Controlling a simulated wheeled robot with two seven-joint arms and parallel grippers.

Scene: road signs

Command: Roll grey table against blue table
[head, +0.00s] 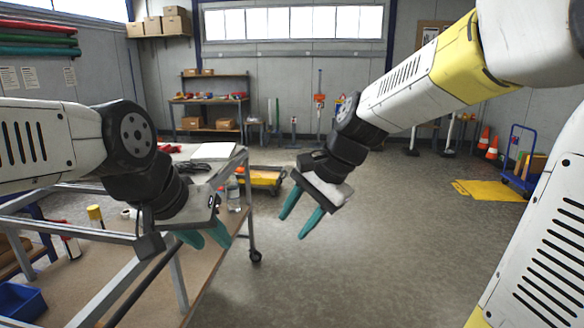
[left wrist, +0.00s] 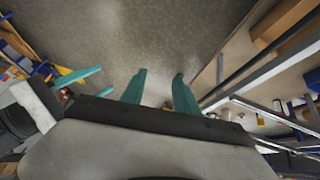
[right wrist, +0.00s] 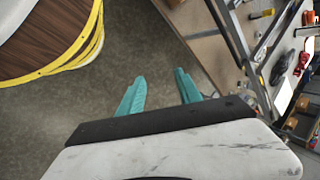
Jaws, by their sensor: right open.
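The grey table (head: 248,195) stands at the left in the head view, with a grey metal frame, a brown lower shelf and a black caster. Part of its frame is hidden by my left arm. My right gripper (head: 291,228) is open and empty over the floor, right of the grey table.
A low cart with a yellow load (head: 262,177) stands behind the grey table. A workbench (head: 205,105) is at the back wall. A blue trolley (head: 520,160), orange cones (head: 492,147) and a yellow mat (head: 490,190) are at the right. The middle floor is clear.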

